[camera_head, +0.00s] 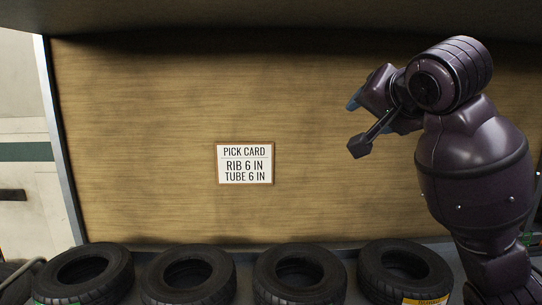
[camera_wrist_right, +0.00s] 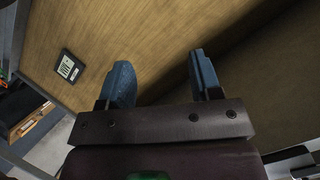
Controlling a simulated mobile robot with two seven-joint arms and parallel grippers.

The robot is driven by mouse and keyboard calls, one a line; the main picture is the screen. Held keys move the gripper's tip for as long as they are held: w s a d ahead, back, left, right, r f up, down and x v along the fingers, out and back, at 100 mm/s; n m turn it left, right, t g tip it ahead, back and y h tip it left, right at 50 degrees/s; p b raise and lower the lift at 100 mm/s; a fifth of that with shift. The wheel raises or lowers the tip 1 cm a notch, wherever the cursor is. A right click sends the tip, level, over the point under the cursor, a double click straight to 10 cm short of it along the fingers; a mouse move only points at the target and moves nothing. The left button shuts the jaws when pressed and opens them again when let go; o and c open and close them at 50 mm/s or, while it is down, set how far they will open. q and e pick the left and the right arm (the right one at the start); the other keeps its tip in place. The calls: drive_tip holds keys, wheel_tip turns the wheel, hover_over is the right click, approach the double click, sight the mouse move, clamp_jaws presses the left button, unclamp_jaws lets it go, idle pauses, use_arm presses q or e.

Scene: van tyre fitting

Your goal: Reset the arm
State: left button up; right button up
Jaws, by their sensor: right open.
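My right arm comes in from the right in the head view and is raised in front of the wooden back wall (camera_head: 150,150). Its gripper (camera_head: 372,108) points left, toward the wall, above the tyres. In the right wrist view the two blue fingers (camera_wrist_right: 160,65) stand apart with nothing between them, so the gripper is open and empty. The wood panel shows beyond them. My left gripper is in neither view.
Several black tyres stand in a row along the bottom, such as the leftmost one (camera_head: 85,274). The rightmost tyre (camera_head: 405,272) bears a yellow label and lies near my right arm.

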drive_tip(key=s+d+f+n+g+h, duration=0.1)
drive_tip(key=s+d+f+n+g, duration=0.15)
drive_tip(key=f, duration=1.45)
drive_tip(key=s+d+f+n+g, duration=0.1)
drive_tip(key=s+d+f+g, duration=0.2)
drive_tip(key=f, duration=1.3)
drive_tip(key=s+d+f+n+g+h, duration=0.1)
drive_tip(key=s+d+f+g, duration=0.15)
drive_tip(key=s+f, duration=0.95)
drive_tip(key=s+d+f+n+g+h, duration=0.1)
drive_tip(key=s+d+f+g, duration=0.15)
drive_tip(key=s+f, duration=0.95)
drive_tip(key=w+f+n+t, duration=0.1)
drive_tip(key=w+f+t, duration=0.3)
drive_tip(key=f+t, duration=0.2)
drive_tip(key=shift+f+t+y, duration=0.15)
drive_tip(key=shift+t+y, duration=0.15)
drive_tip(key=shift+t, duration=1.05)
